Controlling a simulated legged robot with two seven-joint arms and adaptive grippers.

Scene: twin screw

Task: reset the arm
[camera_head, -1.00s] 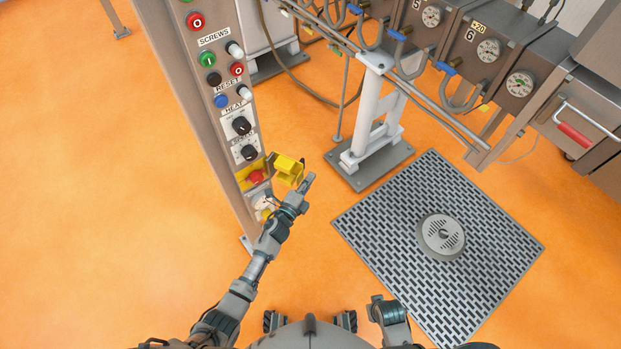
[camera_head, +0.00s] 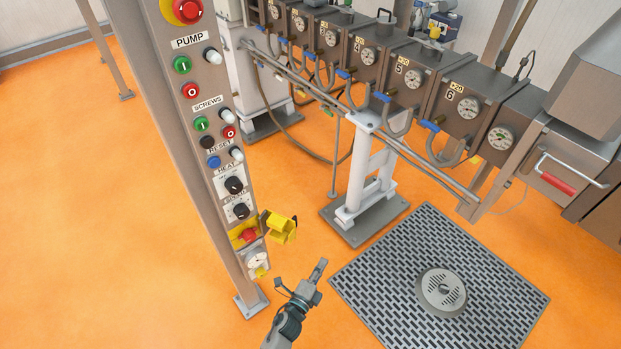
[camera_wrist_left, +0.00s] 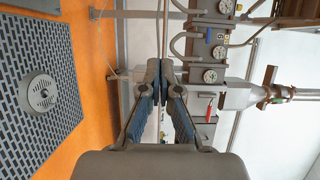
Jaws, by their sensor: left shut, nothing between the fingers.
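My left gripper (camera_head: 317,273) is low in the head view, right of the foot of the control panel post and left of the floor grate. Its fingers are shut and empty, and the left wrist view also shows the fingertips together (camera_wrist_left: 174,88). The control panel (camera_head: 213,130) stands upright with several buttons and knobs. Near its bottom is a red button (camera_head: 249,236) with a yellow hinged cover (camera_head: 281,227) standing out to the right. The gripper is apart from the panel, below and right of the cover. My right gripper is not in view.
A grey floor grate (camera_head: 375,275) with a round drain cover (camera_head: 442,291) lies at right. A white stand (camera_head: 362,185) is behind the gripper. The machine row with gauges (camera_head: 410,80) spans the upper right. Open orange floor (camera_head: 90,240) lies at left.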

